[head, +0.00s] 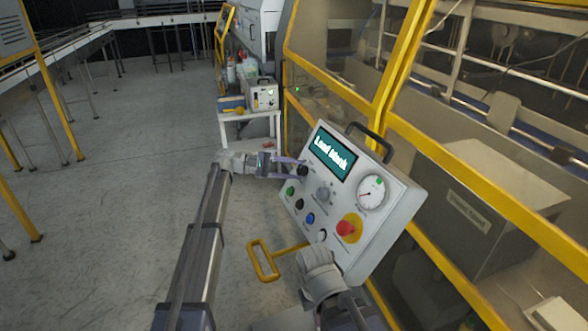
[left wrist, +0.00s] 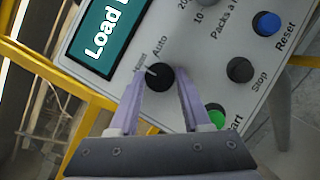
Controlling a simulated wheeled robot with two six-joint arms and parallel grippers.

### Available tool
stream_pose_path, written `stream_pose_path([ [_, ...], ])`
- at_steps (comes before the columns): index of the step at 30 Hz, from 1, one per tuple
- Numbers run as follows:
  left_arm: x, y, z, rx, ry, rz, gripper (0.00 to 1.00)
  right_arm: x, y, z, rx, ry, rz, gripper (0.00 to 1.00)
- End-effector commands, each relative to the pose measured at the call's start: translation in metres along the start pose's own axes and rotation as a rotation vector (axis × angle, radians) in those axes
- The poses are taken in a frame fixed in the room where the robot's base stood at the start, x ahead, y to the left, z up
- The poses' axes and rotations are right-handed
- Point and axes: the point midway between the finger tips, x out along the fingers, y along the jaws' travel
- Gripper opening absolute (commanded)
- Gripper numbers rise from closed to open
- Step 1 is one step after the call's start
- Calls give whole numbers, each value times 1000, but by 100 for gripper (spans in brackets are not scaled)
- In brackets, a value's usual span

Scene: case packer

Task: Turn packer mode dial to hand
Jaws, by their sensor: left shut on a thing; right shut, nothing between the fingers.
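The packer mode dial is a small black knob (left wrist: 158,76) with a white pointer mark, beside the labels Auto and, less legibly, Hand. In the left wrist view the pointer faces up-left, toward the Hand label side. My left gripper (left wrist: 160,88) has its two lilac fingers on either side of the knob, shut on it. In the head view the left gripper (head: 297,168) reaches the panel's left side and partly hides the dial. The control panel (head: 395,225) is a tilted grey box. My right gripper (head: 318,268) is low in front of the panel, empty; its fingertips are hard to make out.
The panel carries a lit display (head: 332,153), a gauge (head: 372,192), a red emergency stop (head: 348,228) and several push buttons near the dial. A yellow handle (head: 264,262) sticks out below. Yellow-framed guarding (head: 500,205) stands behind.

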Motion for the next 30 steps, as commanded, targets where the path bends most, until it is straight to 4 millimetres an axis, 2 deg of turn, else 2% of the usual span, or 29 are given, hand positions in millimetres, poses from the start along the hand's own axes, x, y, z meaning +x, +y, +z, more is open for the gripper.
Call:
stream_pose_path([
  [10,0,0,0,2,-1,1,0,0,0,0,0,0,0,0],
  [11,0,0,0,2,-1,1,50,0,0,0,0,0,0,0],
  [18,0,0,0,1,0,0,77,0,0,0,0,0,0,0],
  [30,-6,0,0,1,1,0,78,-1,0,0,0,0,0,0],
])
